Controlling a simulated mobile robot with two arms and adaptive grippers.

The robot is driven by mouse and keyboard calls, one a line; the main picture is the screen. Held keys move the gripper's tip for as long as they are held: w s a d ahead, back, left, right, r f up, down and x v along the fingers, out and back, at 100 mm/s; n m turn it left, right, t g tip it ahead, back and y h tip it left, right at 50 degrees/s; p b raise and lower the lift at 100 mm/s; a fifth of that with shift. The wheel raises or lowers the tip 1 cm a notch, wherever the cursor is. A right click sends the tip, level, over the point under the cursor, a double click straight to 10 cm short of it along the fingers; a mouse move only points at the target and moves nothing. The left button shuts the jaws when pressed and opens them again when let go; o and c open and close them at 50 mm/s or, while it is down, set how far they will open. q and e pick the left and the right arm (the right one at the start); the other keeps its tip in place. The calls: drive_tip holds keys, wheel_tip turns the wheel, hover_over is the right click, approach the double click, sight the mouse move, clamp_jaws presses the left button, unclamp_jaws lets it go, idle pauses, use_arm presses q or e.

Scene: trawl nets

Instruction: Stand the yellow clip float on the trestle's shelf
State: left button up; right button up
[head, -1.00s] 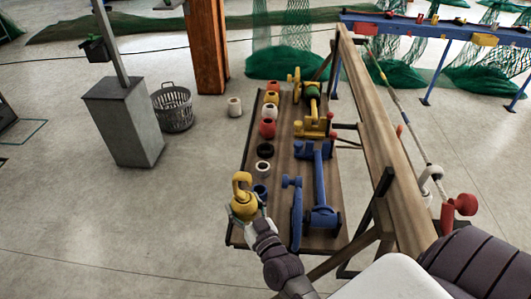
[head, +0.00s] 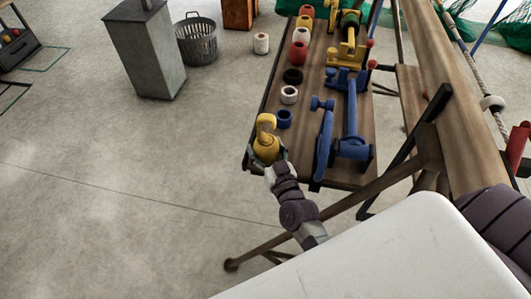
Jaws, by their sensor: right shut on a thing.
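The yellow clip float (head: 266,148), with a hooked top, is upright in my right gripper (head: 269,161). That gripper is shut on it, and its fingers are partly hidden by the float and my wrist. The float shows over the near left corner of the trestle's brown wooden shelf (head: 270,108). I cannot tell whether its base touches the board. My left gripper is not in view.
A blue ring (head: 285,118), a white ring (head: 289,95) and a black ring (head: 293,76) line the shelf's left side. Blue tools (head: 352,146) fill its right side. The trestle's beam (head: 440,80) runs at right. A grey bin (head: 145,55) stands on open floor.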

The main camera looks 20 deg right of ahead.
drive_tip(key=shift+f, duration=0.1)
drive_tip(key=o, duration=1.2)
